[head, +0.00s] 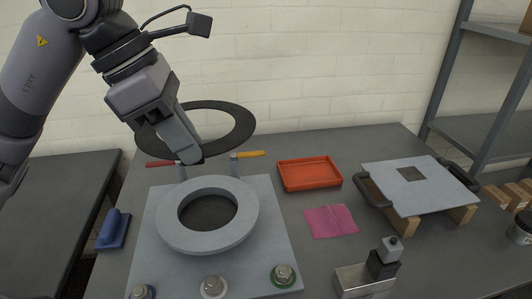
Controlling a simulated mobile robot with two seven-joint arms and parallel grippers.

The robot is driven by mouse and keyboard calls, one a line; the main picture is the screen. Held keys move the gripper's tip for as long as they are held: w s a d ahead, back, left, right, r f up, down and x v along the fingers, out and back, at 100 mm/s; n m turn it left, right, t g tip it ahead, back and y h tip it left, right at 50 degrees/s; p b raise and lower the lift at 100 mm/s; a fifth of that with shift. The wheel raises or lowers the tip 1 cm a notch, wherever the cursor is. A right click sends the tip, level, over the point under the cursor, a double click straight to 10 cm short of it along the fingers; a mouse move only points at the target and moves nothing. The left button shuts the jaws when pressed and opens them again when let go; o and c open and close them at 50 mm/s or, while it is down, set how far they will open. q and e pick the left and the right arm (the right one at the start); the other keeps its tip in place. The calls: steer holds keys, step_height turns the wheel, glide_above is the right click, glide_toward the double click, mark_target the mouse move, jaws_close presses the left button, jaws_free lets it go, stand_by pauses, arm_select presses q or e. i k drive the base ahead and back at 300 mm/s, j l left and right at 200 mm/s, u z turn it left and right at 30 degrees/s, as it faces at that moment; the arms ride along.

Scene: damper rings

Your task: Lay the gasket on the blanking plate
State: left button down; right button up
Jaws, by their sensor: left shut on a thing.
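The gasket (243,122) is a thin, flat black ring. My left gripper (196,157) is shut on it and holds it up in the air, above and behind the grey raised ring (170,228) on the table. The gripper hides part of the gasket's near side. The plate with two dark handles (410,197), which looks like the blanking plate, lies at the right on wooden blocks. It is pale grey with a small dark square on top, and the gasket is well apart from it. My right gripper is not in view.
The raised ring sits on a grey base plate (270,225) with several bolts along its front. An orange tray (310,187), a pink cloth (331,221), a small metal block device (365,280) and a blue-handled tool (114,230) lie around. Shelving (485,130) stands at the right.

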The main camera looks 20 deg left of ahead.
mark_target(418, 181)
steer(key=i+l+z, duration=0.3)
steer(key=l, duration=0.35)
steer(key=i+l+z, duration=0.3)
steer(key=i+l, duration=0.2)
steer(key=l, duration=0.1)
